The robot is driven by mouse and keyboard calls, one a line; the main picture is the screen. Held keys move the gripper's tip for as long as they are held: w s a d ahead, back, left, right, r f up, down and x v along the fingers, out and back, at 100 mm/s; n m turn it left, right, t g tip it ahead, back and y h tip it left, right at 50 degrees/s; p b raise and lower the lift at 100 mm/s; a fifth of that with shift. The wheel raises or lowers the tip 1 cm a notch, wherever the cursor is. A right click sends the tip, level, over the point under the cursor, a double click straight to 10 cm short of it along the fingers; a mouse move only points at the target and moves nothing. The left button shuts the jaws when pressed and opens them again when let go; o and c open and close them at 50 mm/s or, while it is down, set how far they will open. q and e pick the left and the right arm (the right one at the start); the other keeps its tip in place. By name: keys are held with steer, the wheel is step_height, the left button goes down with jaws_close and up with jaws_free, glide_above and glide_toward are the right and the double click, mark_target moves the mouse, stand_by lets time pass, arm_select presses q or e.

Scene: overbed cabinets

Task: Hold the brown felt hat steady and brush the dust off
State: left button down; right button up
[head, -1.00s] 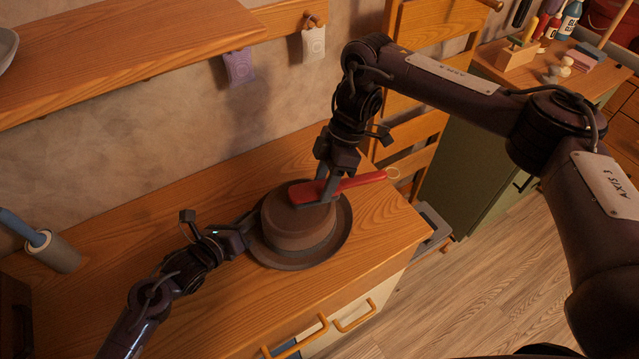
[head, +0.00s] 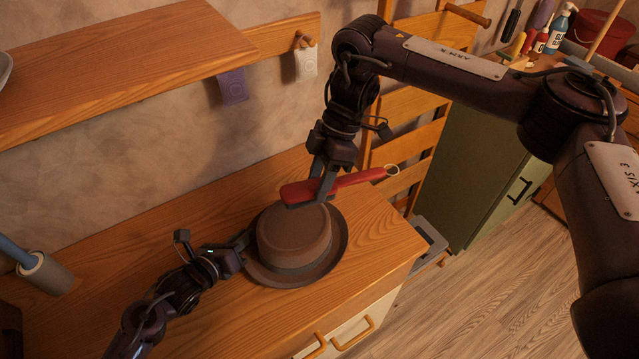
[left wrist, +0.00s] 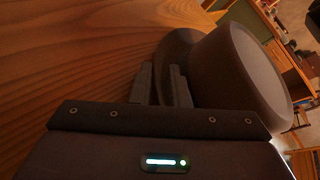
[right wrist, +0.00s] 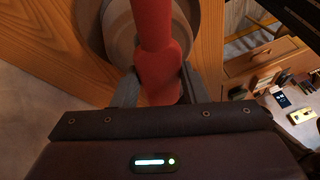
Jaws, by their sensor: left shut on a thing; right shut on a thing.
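The brown felt hat (head: 292,238) sits upright on the wooden cabinet top, with a darker band around its crown. My left gripper (head: 246,246) is shut on the left side of its brim; the left wrist view shows the fingers (left wrist: 165,85) at the brim beside the crown (left wrist: 245,75). My right gripper (head: 322,182) is shut on the red brush (head: 350,180), which has a ring at its handle end. The brush is over the back of the crown; I cannot tell if it touches. In the right wrist view the brush (right wrist: 155,50) hides part of the hat. Dust cannot be made out.
The wooden cabinet top (head: 375,235) is clear right of the hat. A grey cylinder with a blue handle (head: 45,272) stands at the left. A wooden shelf (head: 130,60) overhangs the back left. A slatted wooden rack (head: 410,110) and a green cabinet (head: 480,170) stand at the right.

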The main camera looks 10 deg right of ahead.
arm_select(q)
steer(key=shift+f, duration=0.15)
steer(key=shift+s, duration=0.1)
arm_select(e)
steer(key=shift+r, duration=1.5)
arm_select(q)
steer(key=c, duration=1.4)
jaws_free()
steer(key=shift+o, duration=0.4)
arm_select(e)
steer(key=shift+s+d, duration=0.1)
steer(key=shift+d, duration=0.05)
arm_select(q)
steer(key=shift+a, duration=0.15)
